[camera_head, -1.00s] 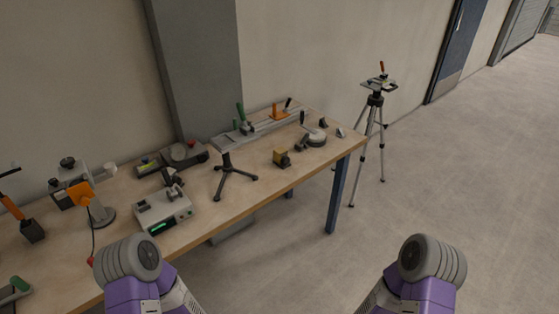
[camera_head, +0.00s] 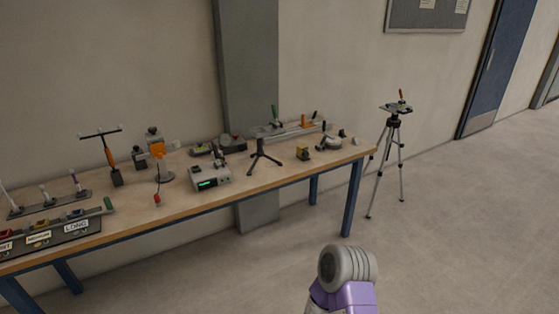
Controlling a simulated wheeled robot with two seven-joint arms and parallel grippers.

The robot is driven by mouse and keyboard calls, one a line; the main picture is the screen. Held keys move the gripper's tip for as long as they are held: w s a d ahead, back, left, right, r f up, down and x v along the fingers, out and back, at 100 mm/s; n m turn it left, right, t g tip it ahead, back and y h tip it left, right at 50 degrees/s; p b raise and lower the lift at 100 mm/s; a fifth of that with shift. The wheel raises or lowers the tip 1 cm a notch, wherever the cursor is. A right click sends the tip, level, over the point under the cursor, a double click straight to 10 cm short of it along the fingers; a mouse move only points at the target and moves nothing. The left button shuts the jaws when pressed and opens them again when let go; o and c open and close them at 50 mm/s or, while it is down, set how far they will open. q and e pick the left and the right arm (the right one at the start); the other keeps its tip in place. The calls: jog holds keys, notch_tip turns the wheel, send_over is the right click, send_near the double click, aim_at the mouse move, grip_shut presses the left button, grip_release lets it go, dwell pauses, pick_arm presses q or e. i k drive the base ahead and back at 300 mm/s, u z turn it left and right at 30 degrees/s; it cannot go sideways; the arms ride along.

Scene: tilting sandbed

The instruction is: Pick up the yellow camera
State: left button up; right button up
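Neither gripper shows in the head view. One purple and grey link of my own arm is at the bottom, well in front of the table and far from the camera.
A small black tripod (camera_head: 262,156) stands left of the camera, and a grey box with a green display (camera_head: 209,178) is further left. A rail (camera_head: 290,130) lies behind. A tall tripod (camera_head: 393,145) stands on the floor right of the table. Open floor lies in front.

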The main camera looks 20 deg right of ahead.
aim_at(303, 155)
jog(key=z, duration=0.65)
jog(key=i, duration=0.55)
jog(key=z, duration=0.85)
jog(key=i, duration=0.8)
jog(key=u, duration=0.15)
